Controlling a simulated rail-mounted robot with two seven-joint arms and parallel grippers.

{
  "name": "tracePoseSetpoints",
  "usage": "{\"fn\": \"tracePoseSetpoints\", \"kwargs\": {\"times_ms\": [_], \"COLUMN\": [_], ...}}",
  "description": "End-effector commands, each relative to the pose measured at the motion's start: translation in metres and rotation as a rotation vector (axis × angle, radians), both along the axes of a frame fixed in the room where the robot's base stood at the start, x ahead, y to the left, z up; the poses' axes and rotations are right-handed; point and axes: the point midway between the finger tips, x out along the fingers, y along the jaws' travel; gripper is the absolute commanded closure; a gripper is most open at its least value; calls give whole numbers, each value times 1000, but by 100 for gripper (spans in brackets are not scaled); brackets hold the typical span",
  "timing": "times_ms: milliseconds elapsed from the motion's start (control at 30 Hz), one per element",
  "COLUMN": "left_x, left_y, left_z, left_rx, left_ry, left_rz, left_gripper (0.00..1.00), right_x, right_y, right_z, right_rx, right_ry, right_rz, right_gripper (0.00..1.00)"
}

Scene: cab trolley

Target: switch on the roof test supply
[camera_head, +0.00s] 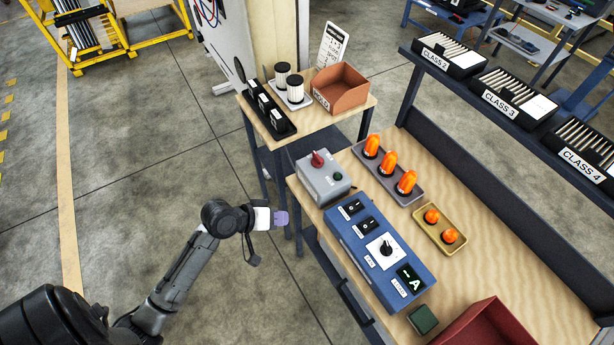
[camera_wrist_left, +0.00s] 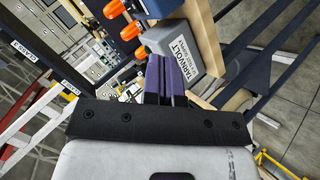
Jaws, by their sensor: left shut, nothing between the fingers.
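A grey box (camera_head: 316,183) with a red rotary knob (camera_head: 317,159) and a small dark green button or lamp (camera_head: 338,176) stands at the bench's near left end. Beside it, a blue box (camera_head: 396,290) carries two black rocker switches (camera_head: 359,215), a dial (camera_head: 386,248) and a display (camera_head: 411,279) showing a green "A". I cannot read which is the roof test supply. My left gripper (camera_head: 281,218) is shut and empty, left of both boxes, apart from them. In the left wrist view its purple fingers (camera_wrist_left: 165,78) point towards the grey box (camera_wrist_left: 186,45), labelled TARNVOLT. My right gripper is not in view.
Behind the boxes, a grey tray (camera_head: 417,197) holds three orange beacons, and a yellow tray (camera_head: 453,244) holds two orange pieces. A red bin (camera_head: 480,325) stands at the bench's near right. A side table (camera_head: 333,116) adjoins the bench. Open floor lies to the left.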

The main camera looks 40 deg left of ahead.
Motion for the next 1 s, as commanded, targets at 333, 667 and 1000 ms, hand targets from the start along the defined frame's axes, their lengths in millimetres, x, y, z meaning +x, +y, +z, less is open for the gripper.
{"fn": "tracePoseSetpoints", "kwargs": {"times_ms": [333,667,1000], "left_x": [68,86,88], "left_y": [84,131,137], "left_z": [-44,-40,-36], "left_rx": [-484,-736,-768], "left_ry": [-209,-312,-324], "left_rz": [248,345,354], "left_gripper": [100,100,100], "right_x": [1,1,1], "right_y": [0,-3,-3], "right_z": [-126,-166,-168], "right_rx": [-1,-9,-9], "right_ry": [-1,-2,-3], "right_rz": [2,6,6], "right_gripper": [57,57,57]}}
